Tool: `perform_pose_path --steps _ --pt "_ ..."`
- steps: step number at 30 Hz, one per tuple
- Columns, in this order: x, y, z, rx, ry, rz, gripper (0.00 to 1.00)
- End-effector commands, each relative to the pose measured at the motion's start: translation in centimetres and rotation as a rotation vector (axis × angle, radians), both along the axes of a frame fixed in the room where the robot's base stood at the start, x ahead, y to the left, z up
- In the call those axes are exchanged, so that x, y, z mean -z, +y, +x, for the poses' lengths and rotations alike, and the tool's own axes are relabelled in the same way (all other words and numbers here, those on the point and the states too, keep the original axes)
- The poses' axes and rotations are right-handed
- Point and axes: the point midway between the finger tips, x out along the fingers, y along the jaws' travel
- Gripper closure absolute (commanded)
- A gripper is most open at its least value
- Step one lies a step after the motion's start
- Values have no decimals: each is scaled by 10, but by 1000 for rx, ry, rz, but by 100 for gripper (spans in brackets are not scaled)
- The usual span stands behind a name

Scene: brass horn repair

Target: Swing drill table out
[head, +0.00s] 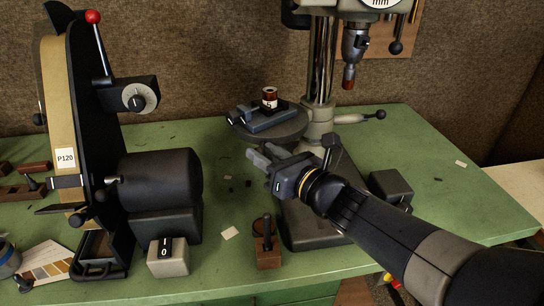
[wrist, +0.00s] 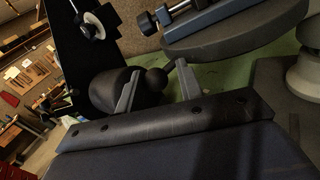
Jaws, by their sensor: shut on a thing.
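The drill table (head: 290,133) is a round grey plate beside the drill press column (head: 321,70), to its left. It bears a blue vise (head: 268,122) and a small dark red-brown jar (head: 270,97). In the wrist view the table's underside and rim (wrist: 235,38) hang at the upper right. My gripper (head: 263,156) is just below the table's front edge. It is shut on a dark ball knob (wrist: 156,79) on a short rod under the table, between the fingers in the wrist view. In the head view the knob is hidden.
A belt grinder (head: 160,180) with a red-tipped lever stands at left. The drill chuck (head: 355,42) hangs right of the table. A light-handled lever (head: 352,118) sticks out right of the column. A switch box (head: 168,257) and a small wooden block (head: 268,252) stand in front.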

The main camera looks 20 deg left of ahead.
Motion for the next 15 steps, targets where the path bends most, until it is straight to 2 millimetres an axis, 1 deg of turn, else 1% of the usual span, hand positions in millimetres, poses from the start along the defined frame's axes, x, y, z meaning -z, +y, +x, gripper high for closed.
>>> perform_pose_path --steps 1,11,12,15 --pt "-1 4 -3 -13 -6 3 100" --pt "-3 5 -3 -14 -7 4 100" --pt "-3 5 -3 -14 -8 5 61" --pt "-3 5 -2 -14 -8 5 55"
